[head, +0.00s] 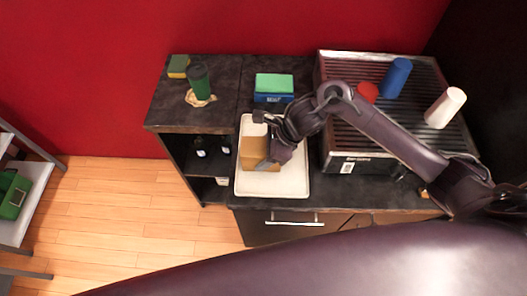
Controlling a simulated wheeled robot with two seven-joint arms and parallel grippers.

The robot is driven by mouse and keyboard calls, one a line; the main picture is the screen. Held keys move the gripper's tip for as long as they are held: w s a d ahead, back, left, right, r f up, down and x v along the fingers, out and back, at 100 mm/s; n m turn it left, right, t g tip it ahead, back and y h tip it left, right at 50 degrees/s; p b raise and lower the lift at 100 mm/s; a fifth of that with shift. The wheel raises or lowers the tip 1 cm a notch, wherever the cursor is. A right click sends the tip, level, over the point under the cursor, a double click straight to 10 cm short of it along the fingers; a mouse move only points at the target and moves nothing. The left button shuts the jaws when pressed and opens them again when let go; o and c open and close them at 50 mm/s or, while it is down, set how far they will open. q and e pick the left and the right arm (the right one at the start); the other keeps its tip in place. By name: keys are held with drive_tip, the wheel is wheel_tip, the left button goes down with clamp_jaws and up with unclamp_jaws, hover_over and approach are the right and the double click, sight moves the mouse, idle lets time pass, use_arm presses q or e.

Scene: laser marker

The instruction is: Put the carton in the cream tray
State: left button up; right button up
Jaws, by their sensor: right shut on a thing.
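The cream tray (297,186) lies on the dark counter, left of the ribbed machine. The brown carton (259,165) is over the tray's left-middle part, inside its outline. I cannot tell whether it touches the tray floor. My right gripper (262,142) is shut on the carton, with its fingers at the carton's upper side and right edge. The gripper hides part of the carton and of the tray. My left gripper is not in view.
The ribbed machine (345,135) carries a blue cup (397,77), a white cup (445,107) and a red item (367,92). A green-topped blue box (273,88) stands behind the tray. A green cup (199,80) and a sponge (178,66) are at the back left.

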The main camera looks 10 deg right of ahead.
drive_tip(key=o, duration=1.1)
drive_tip(key=shift+r+p, duration=0.25)
drive_tip(key=shift+p, duration=0.1)
drive_tip(key=b+v, duration=0.2)
drive_tip(key=v, duration=0.9)
drive_tip(key=shift+d+r+b, duration=0.2)
drive_tip(key=shift+r+b, duration=0.1)
drive_tip(key=shift+s, duration=0.1)
